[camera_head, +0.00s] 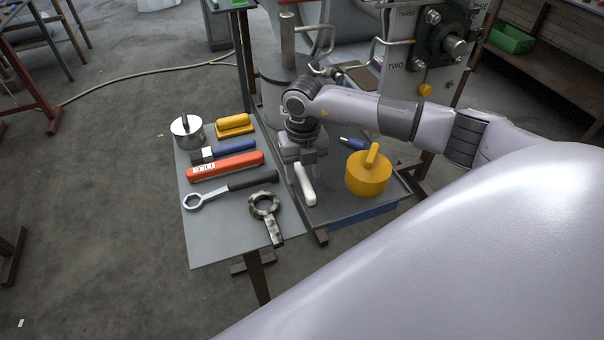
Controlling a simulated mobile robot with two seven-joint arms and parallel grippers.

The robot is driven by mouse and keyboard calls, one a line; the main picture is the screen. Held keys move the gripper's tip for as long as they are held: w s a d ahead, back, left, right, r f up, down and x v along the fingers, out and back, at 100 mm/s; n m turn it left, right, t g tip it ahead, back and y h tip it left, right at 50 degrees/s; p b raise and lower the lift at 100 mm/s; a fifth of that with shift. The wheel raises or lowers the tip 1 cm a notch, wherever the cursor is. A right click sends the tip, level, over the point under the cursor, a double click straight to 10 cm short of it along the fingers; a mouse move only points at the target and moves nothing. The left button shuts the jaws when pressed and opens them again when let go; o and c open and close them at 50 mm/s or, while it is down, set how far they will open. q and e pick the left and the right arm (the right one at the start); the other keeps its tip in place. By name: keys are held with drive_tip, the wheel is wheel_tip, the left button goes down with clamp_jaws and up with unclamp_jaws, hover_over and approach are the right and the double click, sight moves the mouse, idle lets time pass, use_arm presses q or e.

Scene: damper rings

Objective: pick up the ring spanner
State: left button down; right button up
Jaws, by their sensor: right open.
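The ring spanner (232,189) lies flat on the grey table (205,240). It has a silver ring end at the left and a dark handle reaching up to the right. My right gripper (303,157) points down over the tray to the right of the spanner. It is open and apart from the spanner. A white bar-shaped thing (305,186) shows just below it; I cannot tell whether they touch. My left gripper is not in view.
Near the spanner lie a mottled ring with a handle (276,233), a red bar (235,166), a blue-handled tool (231,150), a yellow block (234,124) and a silver lidded pot (187,132). A yellow round weight (367,175) stands on the right tray. The table's front left is clear.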

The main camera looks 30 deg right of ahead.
clamp_jaws()
